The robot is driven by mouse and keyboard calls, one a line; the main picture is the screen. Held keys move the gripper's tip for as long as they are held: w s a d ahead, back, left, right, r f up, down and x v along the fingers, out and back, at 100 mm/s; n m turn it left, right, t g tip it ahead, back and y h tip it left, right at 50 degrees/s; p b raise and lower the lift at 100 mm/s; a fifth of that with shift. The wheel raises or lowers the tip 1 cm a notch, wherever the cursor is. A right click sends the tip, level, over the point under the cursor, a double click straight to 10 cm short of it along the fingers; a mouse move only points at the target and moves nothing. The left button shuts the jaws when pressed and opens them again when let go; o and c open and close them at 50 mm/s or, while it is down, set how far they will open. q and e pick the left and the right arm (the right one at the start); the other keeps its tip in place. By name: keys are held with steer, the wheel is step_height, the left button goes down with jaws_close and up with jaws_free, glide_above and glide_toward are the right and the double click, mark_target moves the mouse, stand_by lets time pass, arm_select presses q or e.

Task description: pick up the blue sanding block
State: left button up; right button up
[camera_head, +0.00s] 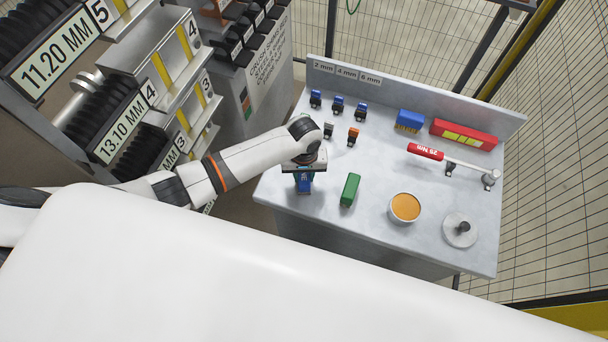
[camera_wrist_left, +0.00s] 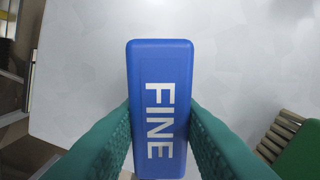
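The blue sanding block (camera_head: 304,186), marked FINE in the left wrist view (camera_wrist_left: 160,70), is near the left end of the grey bench. My left gripper (camera_head: 304,172) reaches down over it from above. In the left wrist view its teal fingers (camera_wrist_left: 160,115) lie along both long sides of the block with no visible gap. The fingers look shut on it. I cannot tell whether the block is resting on the bench or slightly raised. My right gripper is not in view.
A green block-shaped brush (camera_head: 350,189) is close on the right. Beyond it are a bowl of orange material (camera_head: 404,208) and a grey disc (camera_head: 460,230). A red torque wrench (camera_head: 426,152), a blue item (camera_head: 409,121) and a red case (camera_head: 464,135) are farther back.

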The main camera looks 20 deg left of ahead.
arm_select(q)
steer(key=c, duration=0.5)
step_height(320, 180, up, 10)
steer(key=shift+b, duration=0.4)
